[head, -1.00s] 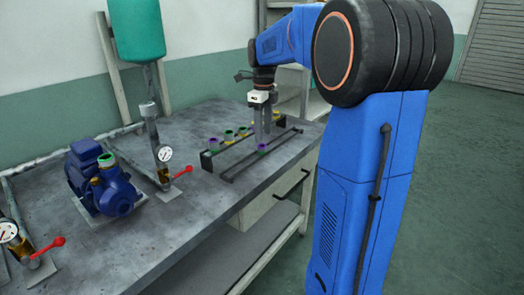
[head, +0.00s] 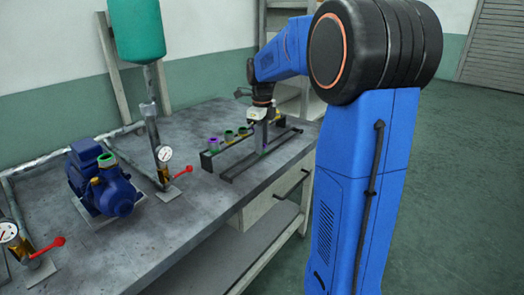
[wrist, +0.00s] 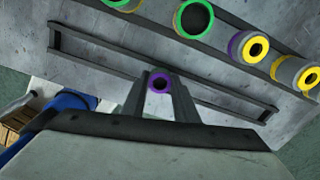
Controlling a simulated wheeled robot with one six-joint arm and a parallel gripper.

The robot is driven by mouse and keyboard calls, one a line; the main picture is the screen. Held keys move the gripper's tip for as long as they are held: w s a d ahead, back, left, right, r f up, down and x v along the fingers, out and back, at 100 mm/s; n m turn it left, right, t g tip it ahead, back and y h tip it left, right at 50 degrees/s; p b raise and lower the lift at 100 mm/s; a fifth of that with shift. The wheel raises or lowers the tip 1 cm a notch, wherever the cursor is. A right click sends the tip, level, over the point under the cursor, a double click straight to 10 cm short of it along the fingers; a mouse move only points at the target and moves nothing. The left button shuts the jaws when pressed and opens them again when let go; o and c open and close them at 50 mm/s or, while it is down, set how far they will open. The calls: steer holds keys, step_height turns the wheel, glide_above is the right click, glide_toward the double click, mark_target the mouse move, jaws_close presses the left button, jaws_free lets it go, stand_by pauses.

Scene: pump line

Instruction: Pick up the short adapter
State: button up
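The adapter with the purple ring (wrist: 160,82) shows end-on in the wrist view, with a dark hole in its middle, at the front slotted rail (wrist: 85,48). My gripper (wrist: 161,92) is down over it, one finger on each side. The ring about fills the space between the fingertips; I cannot tell whether they press on it. In the head view my gripper (head: 262,145) stands at the front rail and hides most of this adapter. I cannot tell whether it is lifted.
The rear rail holds several adapters: a green-ringed one (wrist: 194,18), a purple-and-yellow one (wrist: 249,48) and others, close behind my gripper. A blue pump (head: 100,182), gauges and red-handled valves stand on the left of the bench (head: 190,215).

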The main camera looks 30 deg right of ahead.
step_height(320, 180, up, 10)
stand_by(0.7)
steer(key=shift+a, duration=0.1)
